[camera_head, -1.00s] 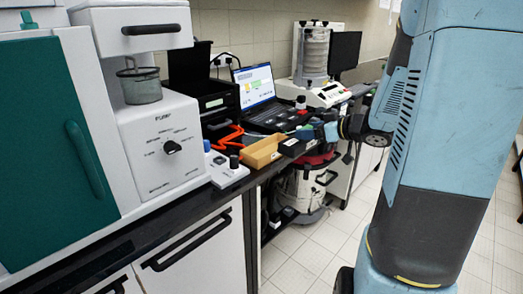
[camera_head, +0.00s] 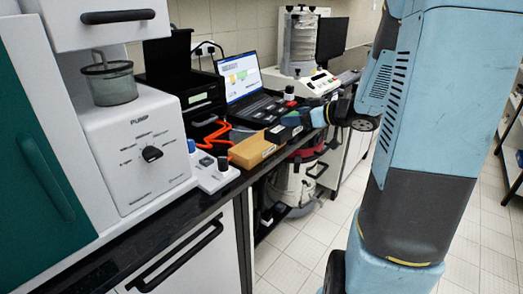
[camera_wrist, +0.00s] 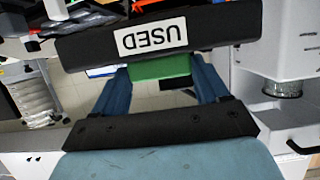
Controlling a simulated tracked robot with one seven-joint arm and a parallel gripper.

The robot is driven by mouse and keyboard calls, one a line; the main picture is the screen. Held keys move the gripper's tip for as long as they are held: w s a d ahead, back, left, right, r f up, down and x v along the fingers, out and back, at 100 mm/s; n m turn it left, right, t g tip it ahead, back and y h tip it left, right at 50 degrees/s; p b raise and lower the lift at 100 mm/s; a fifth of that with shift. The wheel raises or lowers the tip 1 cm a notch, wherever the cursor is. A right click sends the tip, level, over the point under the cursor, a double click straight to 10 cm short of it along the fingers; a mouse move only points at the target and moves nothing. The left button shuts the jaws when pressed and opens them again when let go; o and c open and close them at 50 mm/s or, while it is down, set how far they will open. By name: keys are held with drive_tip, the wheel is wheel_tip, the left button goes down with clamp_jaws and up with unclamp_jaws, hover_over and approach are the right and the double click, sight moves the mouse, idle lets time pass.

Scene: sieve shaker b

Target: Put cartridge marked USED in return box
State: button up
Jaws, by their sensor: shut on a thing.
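The black cartridge (camera_wrist: 90,45) has a white label reading USED, upside down in the wrist view. In the head view the cartridge (camera_head: 284,132) is a small dark block behind and right of the tan box (camera_head: 250,153). My gripper (camera_wrist: 158,78) is shut on the green block (camera_wrist: 160,68) that joins the cartridge; its blue fingers lie on both sides. The fingertips are partly hidden behind the cartridge. In the head view my gripper (camera_head: 319,117) is small, just right of the cartridge. The tan box has a white label too small to read.
A laptop (camera_head: 243,85), orange-red item (camera_head: 215,135) and small white unit with knobs (camera_head: 213,172) stand near the tan box. The white pump unit (camera_head: 135,160) is left, the sieve shaker (camera_head: 300,50) behind. A vacuum cleaner (camera_head: 290,190) stands below the bench.

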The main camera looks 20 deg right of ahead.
drive_tip(key=shift+w+a+f, duration=1.2)
drive_tip(key=shift+w+f, duration=0.5)
drive_tip(key=shift+w, duration=0.35)
drive_tip(key=shift+w+a+f, duration=1.2)
drive_tip(key=shift+w+f, duration=0.5)
drive_tip(key=shift+w, duration=0.3)
drive_tip(key=shift+w+a+f, duration=1.2)
drive_tip(key=shift+w+f, duration=0.5)
drive_tip(key=shift+w, duration=0.35)
drive_tip(key=shift+f, duration=1.4)
drive_tip(key=o, duration=1.4)
drive_tip(key=shift+f, duration=0.1)
